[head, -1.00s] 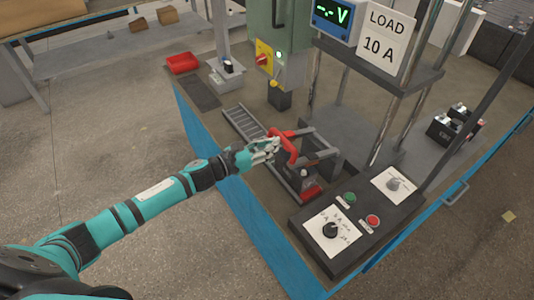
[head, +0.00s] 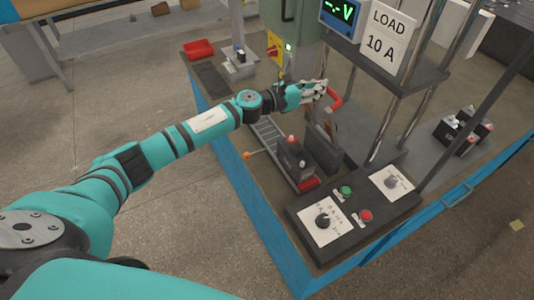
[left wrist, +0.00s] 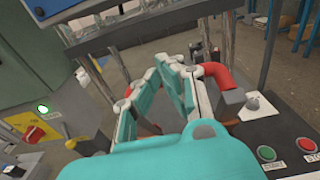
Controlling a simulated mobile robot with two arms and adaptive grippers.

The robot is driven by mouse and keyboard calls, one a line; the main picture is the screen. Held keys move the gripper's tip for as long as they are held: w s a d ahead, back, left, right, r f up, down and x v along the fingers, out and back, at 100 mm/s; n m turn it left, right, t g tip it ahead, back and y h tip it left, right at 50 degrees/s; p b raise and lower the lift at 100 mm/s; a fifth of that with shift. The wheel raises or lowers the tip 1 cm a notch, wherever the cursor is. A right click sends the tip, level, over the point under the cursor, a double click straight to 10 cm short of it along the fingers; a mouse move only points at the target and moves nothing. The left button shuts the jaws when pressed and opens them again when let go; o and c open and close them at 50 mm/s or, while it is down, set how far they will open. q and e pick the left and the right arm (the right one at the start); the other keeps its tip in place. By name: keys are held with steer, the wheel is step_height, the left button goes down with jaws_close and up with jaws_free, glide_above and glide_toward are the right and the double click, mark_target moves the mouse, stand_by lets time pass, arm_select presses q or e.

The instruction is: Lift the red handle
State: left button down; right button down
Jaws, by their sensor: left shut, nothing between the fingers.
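The red handle (head: 335,98) is a curved bar on grey lever arms (head: 323,140) that stand raised above the rail fixture (head: 268,132). My left gripper (head: 320,88) is at the handle's upper end, with its fingers closed and nothing held. In the left wrist view, the fingers (left wrist: 165,90) are close together and the red handle (left wrist: 214,74) shows just to their right; I cannot tell whether they touch. A dark battery-like block (head: 291,156) sits in the fixture below. My right gripper is not in view.
A control box (head: 345,240) with a knob and green and red buttons stands at the front right. Metal posts and a shelf with the "LOAD 10 A" sign (head: 386,45) rise behind the handle. A green cabinet stands beyond my gripper. Batteries (head: 463,130) stand at the right.

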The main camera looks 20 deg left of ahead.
arm_select(q)
steer(key=x, duration=0.3)
steer(key=shift+w+d+r+b, duration=0.25)
steer(key=shift+d+r+b, duration=0.05)
steer(key=shift+r, duration=0.25)
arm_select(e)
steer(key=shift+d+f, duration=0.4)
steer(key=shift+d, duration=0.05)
arm_select(q)
steer(key=shift+w, duration=0.1)
steer(key=shift+r, duration=0.1)
